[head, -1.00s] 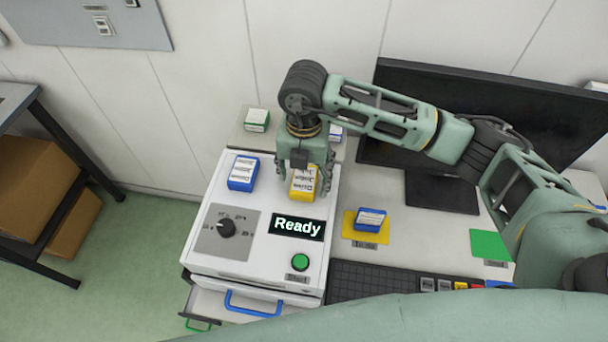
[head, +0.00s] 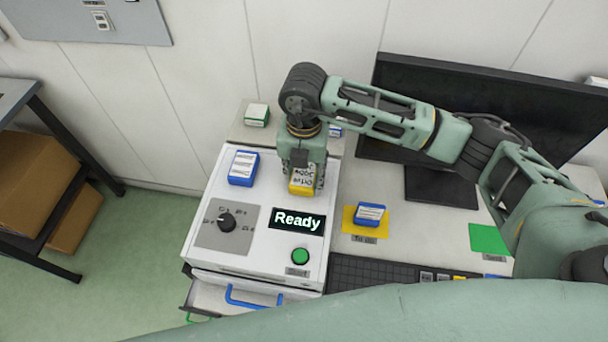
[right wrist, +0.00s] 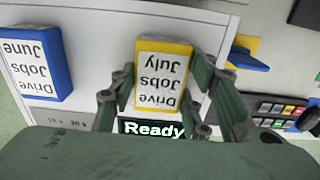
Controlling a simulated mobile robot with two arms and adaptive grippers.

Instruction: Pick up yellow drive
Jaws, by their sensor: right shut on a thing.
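The yellow drive (head: 302,181) is at the back right of the white machine's top, under my right gripper (head: 303,187). In the right wrist view the yellow drive (right wrist: 161,76) shows a white label reading "Drive Jobs July", upside down. My right gripper (right wrist: 161,95) has a finger on each side of it and is shut on it. I cannot tell whether the drive still touches the machine. My left gripper is not in view.
A blue drive (head: 243,168) stands left on the white machine (head: 262,262), with a dial, "Ready" display (head: 298,221) and green button. Another blue drive (head: 369,214) lies on a yellow mat (head: 350,228). A green drive (head: 257,115) is behind. A monitor (head: 480,110) stands right.

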